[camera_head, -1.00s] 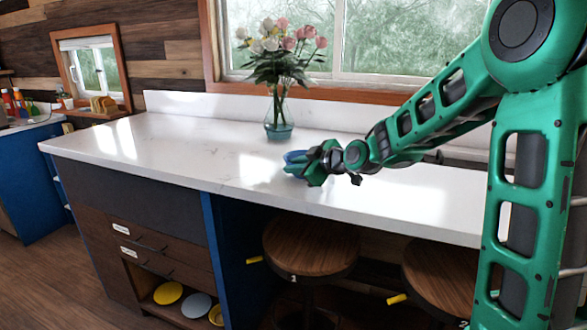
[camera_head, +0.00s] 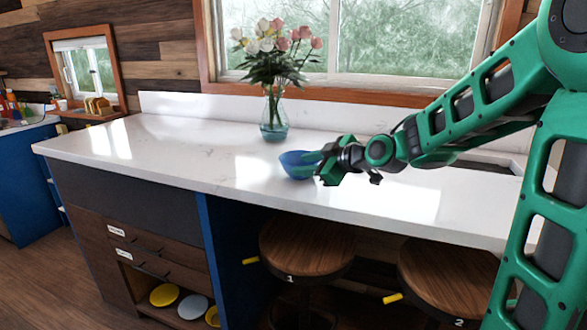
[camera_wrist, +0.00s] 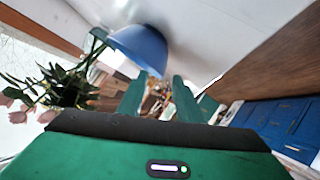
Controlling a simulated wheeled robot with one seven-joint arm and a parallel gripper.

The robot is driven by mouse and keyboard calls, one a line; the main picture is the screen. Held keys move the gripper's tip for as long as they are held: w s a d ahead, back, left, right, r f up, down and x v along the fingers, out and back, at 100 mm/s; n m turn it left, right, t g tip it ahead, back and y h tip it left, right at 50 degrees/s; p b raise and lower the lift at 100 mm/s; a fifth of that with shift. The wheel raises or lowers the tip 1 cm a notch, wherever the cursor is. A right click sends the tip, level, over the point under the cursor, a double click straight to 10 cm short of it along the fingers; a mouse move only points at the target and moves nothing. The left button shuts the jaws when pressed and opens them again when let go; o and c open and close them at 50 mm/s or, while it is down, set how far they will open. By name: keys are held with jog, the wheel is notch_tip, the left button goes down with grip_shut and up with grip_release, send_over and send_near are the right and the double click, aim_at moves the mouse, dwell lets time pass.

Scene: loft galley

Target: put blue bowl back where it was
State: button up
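The blue bowl (camera_head: 298,165) sits upright on the white countertop (camera_head: 200,165), near its front edge and in front of the vase. My gripper (camera_head: 326,172) is low over the counter, just right of the bowl. In the wrist view the bowl (camera_wrist: 142,48) is ahead of the fingertips, with its rim's lower end near the gap between them. My gripper's two green fingers (camera_wrist: 158,85) are apart with nothing visible held between them. I cannot tell whether a finger touches the rim.
A glass vase of flowers (camera_head: 273,115) stands behind the bowl. Wooden stools (camera_head: 307,248) are under the counter. An open shelf below the drawers holds yellow and grey dishes (camera_head: 164,295). The counter's left part is clear.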

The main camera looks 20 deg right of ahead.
jog(key=shift+v, duration=2.4)
